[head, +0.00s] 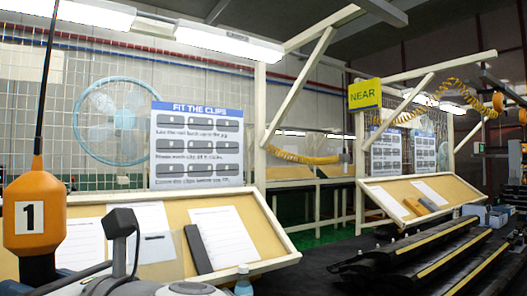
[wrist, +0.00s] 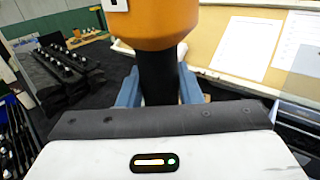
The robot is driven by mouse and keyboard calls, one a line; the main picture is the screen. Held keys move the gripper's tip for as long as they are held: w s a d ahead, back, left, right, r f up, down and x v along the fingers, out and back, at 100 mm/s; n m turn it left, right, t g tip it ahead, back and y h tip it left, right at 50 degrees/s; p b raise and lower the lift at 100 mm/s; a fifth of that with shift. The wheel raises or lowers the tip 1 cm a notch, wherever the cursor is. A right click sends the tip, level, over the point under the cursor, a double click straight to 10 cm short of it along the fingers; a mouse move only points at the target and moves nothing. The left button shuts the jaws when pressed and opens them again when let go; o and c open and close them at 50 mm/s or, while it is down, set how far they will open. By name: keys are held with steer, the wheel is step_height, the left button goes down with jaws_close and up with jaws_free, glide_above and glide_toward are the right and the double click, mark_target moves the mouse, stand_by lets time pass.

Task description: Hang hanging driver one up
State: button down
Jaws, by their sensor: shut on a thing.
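Hanging driver one (head: 45,190) is at the left edge of the head view, orange with a white label "1". In the wrist view the driver (wrist: 157,25) stands upright in front of the camera. My gripper (wrist: 158,92) has its blue-grey fingers on both sides of the driver's black lower part and is shut on it. The driver's top and lower end are hidden in the wrist view.
A sloped tan board (head: 290,245) with papers and a dark bar stands close behind the driver. A "FIT THE CLIPS" sign (head: 197,107) and a blue fan are behind it. A yellow "NEAR" sign (head: 365,94) hangs farther right. Black racks (head: 430,262) with yellow strips fill the lower right.

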mark_target(37, 196)
step_height(37, 196, up, 10)
steer(key=p, duration=0.9)
steer(key=shift+r, duration=0.25)
steer(key=w+d+r+p, duration=0.1)
steer(key=w+d+p, duration=0.7)
steer(key=w+d, duration=1.6)
steer(key=shift+w+d+r, duration=0.25)
steer(key=shift+w+d, duration=0.15)
steer(key=shift+d, duration=0.25)
steer(key=c, duration=0.9)
jaws_free()
steer(key=shift+c, duration=0.2)
steer(key=shift+o, duration=0.4)
steer(key=shift+f, duration=0.1)
steer(key=o, duration=0.9)
steer(key=shift+c, duration=0.2)
